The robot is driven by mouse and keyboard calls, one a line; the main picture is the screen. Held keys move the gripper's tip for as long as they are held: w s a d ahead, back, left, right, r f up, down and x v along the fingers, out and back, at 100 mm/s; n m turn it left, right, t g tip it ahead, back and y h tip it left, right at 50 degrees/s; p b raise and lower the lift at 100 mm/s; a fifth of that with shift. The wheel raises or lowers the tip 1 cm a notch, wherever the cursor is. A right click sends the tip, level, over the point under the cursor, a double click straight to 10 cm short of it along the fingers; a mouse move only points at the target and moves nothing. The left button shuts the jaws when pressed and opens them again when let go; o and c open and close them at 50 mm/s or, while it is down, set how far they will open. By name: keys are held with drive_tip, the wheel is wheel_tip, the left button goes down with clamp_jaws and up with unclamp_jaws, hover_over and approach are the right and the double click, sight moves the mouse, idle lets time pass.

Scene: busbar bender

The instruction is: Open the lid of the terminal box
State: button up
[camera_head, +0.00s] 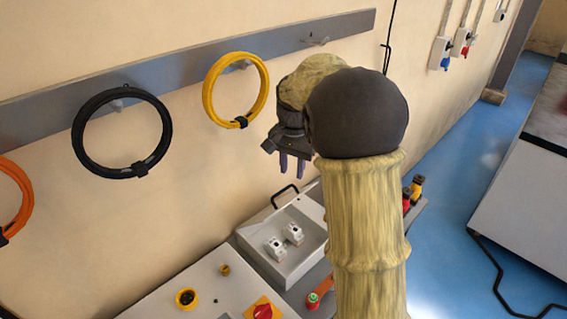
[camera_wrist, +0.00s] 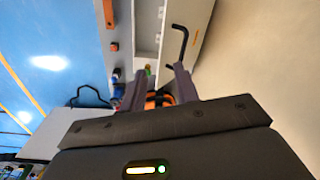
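A grey box-like unit (camera_head: 250,244) with a raised rim stands against the wall in the head view, with two small white blocks (camera_head: 284,240) in its shallow recess. A black bar handle (camera_head: 285,195) rises at its far edge; a black handle also shows in the wrist view (camera_wrist: 180,42), on a pale panel. I cannot tell for certain which part is the terminal box's lid. My gripper (camera_head: 291,168) points down above the handle, apart from it. It also shows in the wrist view (camera_wrist: 160,88), its fingers apart with nothing held. My arm hides the unit's right side.
Black (camera_head: 122,132) and yellow (camera_head: 236,90) cable coils hang on a wall rail. An orange lever (camera_head: 320,290) stands beside my arm. Blue floor (camera_head: 440,215) is open at right.

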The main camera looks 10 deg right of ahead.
drive_tip(key=s+f+n+t, duration=0.1)
drive_tip(key=s+f+n, duration=0.3)
drive_tip(key=s, duration=0.6)
drive_tip(key=s+f+n+t, duration=0.1)
drive_tip(key=s+f+n, duration=0.2)
drive_tip(key=s, duration=0.7)
wheel_tip(320, 180, down, 2)
drive_tip(key=shift+a+f+n+b, duration=0.15)
drive_tip(key=shift+f+n+b, duration=0.05)
drive_tip(key=shift+n+b, duration=0.25)
drive_tip(key=shift+a, duration=0.15)
